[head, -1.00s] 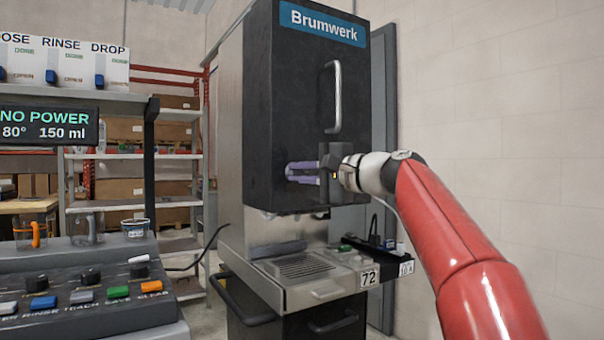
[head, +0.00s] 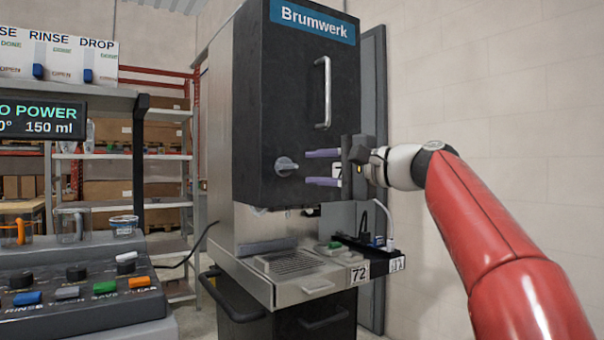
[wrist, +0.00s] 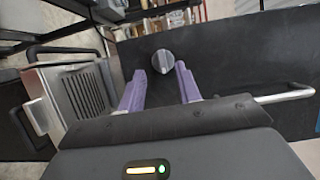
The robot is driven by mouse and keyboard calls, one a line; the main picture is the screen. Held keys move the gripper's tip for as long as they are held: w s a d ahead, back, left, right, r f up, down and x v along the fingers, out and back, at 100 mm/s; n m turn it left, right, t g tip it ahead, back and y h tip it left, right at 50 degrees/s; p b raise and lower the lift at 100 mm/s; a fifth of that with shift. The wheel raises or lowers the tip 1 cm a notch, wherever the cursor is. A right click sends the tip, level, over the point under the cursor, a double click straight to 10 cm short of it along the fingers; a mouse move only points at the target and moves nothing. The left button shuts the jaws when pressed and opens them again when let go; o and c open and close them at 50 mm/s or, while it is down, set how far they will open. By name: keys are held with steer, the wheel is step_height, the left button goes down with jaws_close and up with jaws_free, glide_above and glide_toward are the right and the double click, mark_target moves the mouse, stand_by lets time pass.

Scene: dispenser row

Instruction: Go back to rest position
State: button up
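My gripper (head: 322,168) is open in front of the black door of the Brumwerk machine (head: 290,95). Its two purple fingers point left toward the round grey knob (head: 286,166) on the door's lower part. In the head view the fingertips stand to the right of the knob, with a gap. In the wrist view my gripper (wrist: 159,77) shows its fingers spread apart, with the knob (wrist: 162,61) beyond and between their tips. Nothing is held between the fingers.
A vertical door handle (head: 323,93) is above the knob. Below are a drip tray (head: 290,264) and a power strip (head: 372,248) with plugs. A control panel (head: 80,285) and cups (head: 70,224) are at left. The wall side at right is clear.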

steer(key=shift+s+d, duration=0.3)
steer(key=shift+d, duration=0.15)
steer(key=s+d+f+n+g+h, duration=0.1)
steer(key=s+d+f+h, duration=0.3)
steer(key=s+f, duration=0.6)
steer(key=s+d+f+n+g+h, duration=0.1)
steer(key=s+d+f+n+h, duration=0.2)
steer(key=f, duration=1.7)
steer(key=s+d+f+n+g+h, duration=0.2)
steer(key=s+d+f+h, duration=0.2)
steer(key=s+f+h, duration=0.4)
steer(key=s+f, duration=0.7)
steer(key=s, duration=0.2)
steer(key=shift+s+d+n, duration=0.3)
steer(key=shift+d, duration=0.05)
